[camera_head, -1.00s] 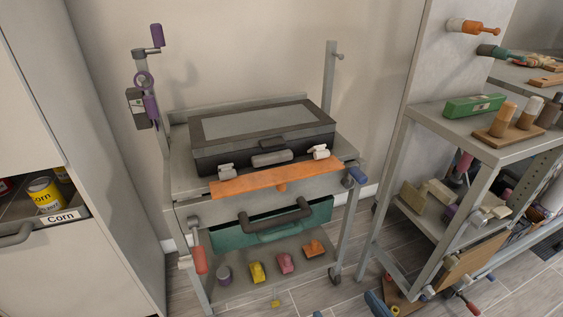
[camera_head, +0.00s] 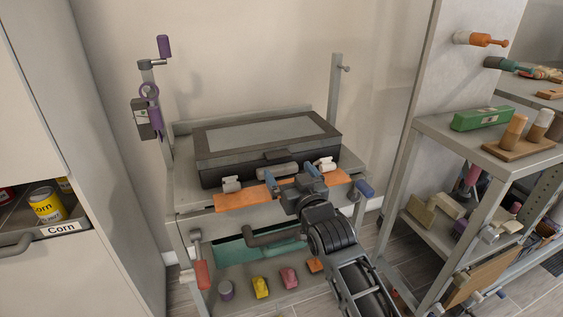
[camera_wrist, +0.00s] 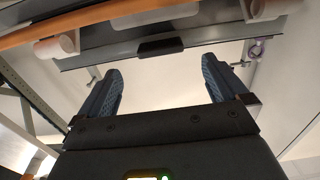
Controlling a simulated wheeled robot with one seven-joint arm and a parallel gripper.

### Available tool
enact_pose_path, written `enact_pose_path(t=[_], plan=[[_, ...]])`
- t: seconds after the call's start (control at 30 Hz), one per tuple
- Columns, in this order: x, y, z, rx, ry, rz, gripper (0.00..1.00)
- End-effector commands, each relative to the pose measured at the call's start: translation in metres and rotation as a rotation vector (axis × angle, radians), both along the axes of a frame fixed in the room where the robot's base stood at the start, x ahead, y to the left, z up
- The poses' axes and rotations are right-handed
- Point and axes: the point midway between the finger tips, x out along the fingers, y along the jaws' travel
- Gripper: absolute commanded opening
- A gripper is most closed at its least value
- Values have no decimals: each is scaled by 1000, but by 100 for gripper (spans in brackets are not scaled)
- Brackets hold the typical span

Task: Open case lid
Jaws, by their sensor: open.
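The dark case (camera_head: 255,168) lies flat on the top shelf of the rolling rack. Its lid (camera_head: 265,132), with a grey panel, is closed. A grey handle (camera_head: 276,171) is on the case's front, below a dark tab (camera_head: 272,156) at the lid edge. My gripper (camera_head: 292,180) is open and empty in front of the case, near the right part of its front side. In the wrist view the two blue fingers of my gripper (camera_wrist: 160,80) are spread, with a dark tab (camera_wrist: 160,47) visible beyond the gap between them. No contact with the case is clear.
An orange strip (camera_head: 240,199) runs along the shelf's front edge, close to my gripper. White latch-like pieces (camera_head: 231,185) stand at both sides of the case front. A teal case (camera_head: 232,250) is below. A second shelf unit (camera_head: 440,130) stands at the right.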

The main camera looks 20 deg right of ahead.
Motion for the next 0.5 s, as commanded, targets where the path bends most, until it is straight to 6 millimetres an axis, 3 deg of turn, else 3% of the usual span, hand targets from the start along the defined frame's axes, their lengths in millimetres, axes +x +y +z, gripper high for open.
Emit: enact_pose_path(t=[0.3, 0.5], plan=[[48, 0, 1, 1, -1, 0, 100], [62, 0, 0, 0, 0, 0, 100]])
